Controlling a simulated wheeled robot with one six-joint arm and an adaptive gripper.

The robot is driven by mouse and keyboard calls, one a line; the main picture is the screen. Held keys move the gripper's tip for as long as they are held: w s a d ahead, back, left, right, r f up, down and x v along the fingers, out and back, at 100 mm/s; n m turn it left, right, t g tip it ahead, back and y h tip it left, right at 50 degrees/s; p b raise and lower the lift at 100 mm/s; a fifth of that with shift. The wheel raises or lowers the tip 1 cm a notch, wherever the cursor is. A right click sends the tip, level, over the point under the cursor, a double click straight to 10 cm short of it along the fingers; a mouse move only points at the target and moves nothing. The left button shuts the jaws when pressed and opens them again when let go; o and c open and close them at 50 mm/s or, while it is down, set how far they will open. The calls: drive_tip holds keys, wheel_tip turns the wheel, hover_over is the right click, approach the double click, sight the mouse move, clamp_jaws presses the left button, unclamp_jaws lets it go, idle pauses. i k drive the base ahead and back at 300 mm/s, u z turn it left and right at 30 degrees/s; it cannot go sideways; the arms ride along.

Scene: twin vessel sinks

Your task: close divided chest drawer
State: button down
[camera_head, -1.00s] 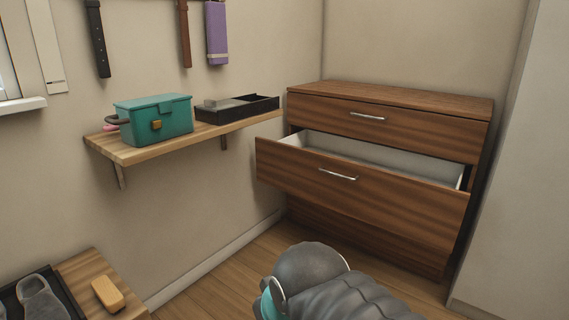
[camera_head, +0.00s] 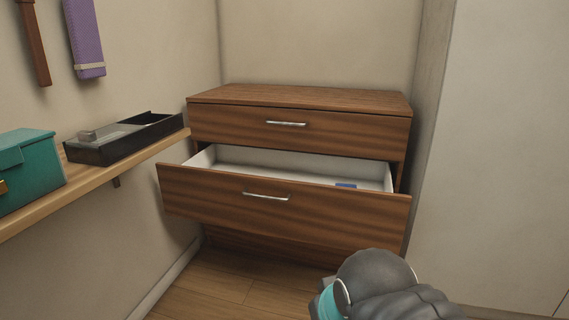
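A brown wooden chest (camera_head: 300,97) stands in the corner against the back wall. Its top drawer (camera_head: 310,130) is shut. The drawer below it (camera_head: 330,212) is pulled well out, with a silver bar handle (camera_head: 266,196) on its front. Its pale inside (camera_head: 290,168) shows, with a small blue item (camera_head: 346,185) near the right end. The lower part of the chest is mostly hidden behind this drawer. A dark grey part of my arm shows at the bottom right, in front of the chest and apart from the drawer. My gripper's fingers are not visible.
A wooden wall shelf (camera_head: 130,165) on the left holds a teal box (camera_head: 30,168) and a black tray (camera_head: 115,140). A strap (camera_head: 33,45) and a purple item (camera_head: 84,38) hang above. A pale panel (camera_head: 500,150) stands right. Floor (camera_head: 225,285) shows before the chest.

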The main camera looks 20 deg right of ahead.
sight(290, 196)
drive_tip(key=z, duration=0.25)
drive_tip(key=i, duration=1.15)
drive_tip(key=u, duration=0.45)
